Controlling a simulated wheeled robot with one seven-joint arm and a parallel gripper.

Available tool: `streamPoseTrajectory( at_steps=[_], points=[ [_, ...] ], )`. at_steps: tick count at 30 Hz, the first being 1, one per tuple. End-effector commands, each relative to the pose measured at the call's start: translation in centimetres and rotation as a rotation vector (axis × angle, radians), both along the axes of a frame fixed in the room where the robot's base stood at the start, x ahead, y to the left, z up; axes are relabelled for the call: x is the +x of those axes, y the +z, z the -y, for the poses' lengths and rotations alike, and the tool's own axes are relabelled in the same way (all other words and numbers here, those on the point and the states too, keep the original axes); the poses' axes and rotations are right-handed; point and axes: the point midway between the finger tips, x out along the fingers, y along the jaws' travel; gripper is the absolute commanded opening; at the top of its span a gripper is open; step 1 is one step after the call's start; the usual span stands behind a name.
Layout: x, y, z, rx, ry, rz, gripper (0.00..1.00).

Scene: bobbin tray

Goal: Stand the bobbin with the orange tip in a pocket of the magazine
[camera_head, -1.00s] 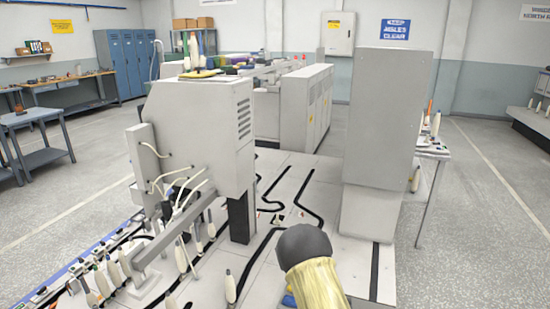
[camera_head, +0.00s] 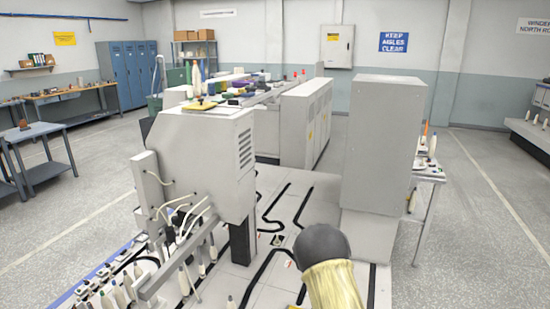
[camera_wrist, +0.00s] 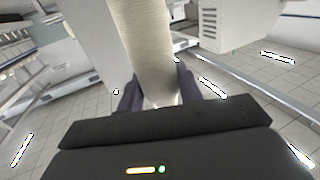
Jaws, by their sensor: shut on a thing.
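My gripper (camera_wrist: 160,100) shows in the wrist view, with its two dark fingers on either side of a pale cream, thread-wound bobbin (camera_wrist: 148,45). It is shut on this bobbin near the bobbin's narrower lower end. The bobbin's far end runs out of the top of the picture, so its tip colour is hidden. A small upright orange thing (camera_head: 425,131) stands on the side table at the right of the head view. I cannot tell whether it is a bobbin tip. I cannot identify the magazine in either view.
A grey machine housing (camera_head: 208,150) and a tall grey cabinet (camera_head: 380,140) flank a pale deck with black tracks. Several pale bobbins (camera_head: 120,297) stand at the lower left. The side table (camera_head: 432,175) at right holds several small items. Open floor (camera_head: 490,230) lies beyond it.

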Motion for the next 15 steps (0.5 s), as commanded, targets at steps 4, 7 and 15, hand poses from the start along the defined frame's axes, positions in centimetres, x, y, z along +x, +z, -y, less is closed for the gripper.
streamPoseTrajectory(
  at_steps=[4, 7, 15],
  points=[
    [0.0, 0.0, 0.0, 0.000, 0.000, 0.000, 0.12],
    [0.0, -0.1, 0.0, 0.000, 0.000, 0.000, 0.12],
    [0.3, -2.2, 0.0, -0.001, -0.001, -0.004, 0.12]
  ],
)
